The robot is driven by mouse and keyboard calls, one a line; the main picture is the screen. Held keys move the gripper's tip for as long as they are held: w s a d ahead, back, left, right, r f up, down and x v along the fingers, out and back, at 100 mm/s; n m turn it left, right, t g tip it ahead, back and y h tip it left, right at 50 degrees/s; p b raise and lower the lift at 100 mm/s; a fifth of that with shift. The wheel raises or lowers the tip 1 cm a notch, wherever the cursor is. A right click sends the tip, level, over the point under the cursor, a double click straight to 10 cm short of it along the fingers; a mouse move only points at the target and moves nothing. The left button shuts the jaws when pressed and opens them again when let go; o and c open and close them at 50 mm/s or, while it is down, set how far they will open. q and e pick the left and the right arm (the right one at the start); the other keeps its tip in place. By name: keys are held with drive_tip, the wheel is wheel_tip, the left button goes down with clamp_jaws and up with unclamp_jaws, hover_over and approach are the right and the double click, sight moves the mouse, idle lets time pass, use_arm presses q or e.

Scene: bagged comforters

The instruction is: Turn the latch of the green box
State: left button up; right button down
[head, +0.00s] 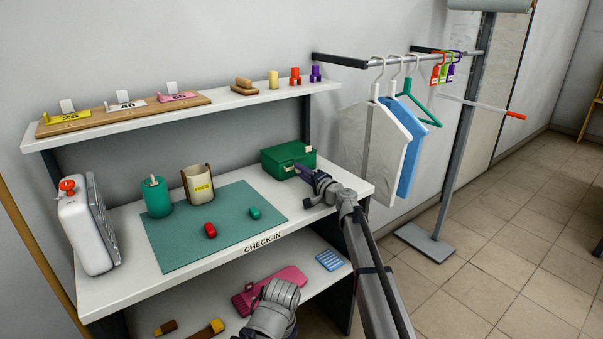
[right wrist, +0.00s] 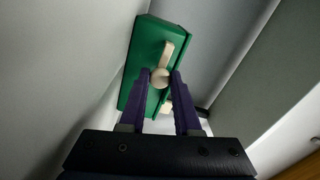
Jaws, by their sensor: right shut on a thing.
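The green box (head: 286,156) sits at the right rear of the check-in counter, with its lid down. In the right wrist view the green box (right wrist: 149,50) has a cream latch (right wrist: 168,50) on its face, with a round hub and a lever. My right gripper (head: 302,170) reaches the front of the box from the right. In the right wrist view its purple fingers (right wrist: 161,82) are shut on the latch at its round hub. A second cream piece (right wrist: 167,107) shows partly behind the fingers. My left gripper is not in view.
A teal mat (head: 205,238) on the counter holds a green canister (head: 156,200), a cream cup (head: 198,184) and small red and green pieces. A shelf (head: 140,119) runs above. Hangers with bagged items (head: 372,140) hang to the right. The floor at right is mostly clear.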

drive_tip(key=shift+s, duration=0.1)
idle(0.3)
drive_tip(key=c, duration=0.6)
unclamp_jaws()
drive_tip(key=v, duration=0.7)
drive_tip(key=shift+s+d, duration=0.25)
drive_tip(key=shift+s, duration=0.05)
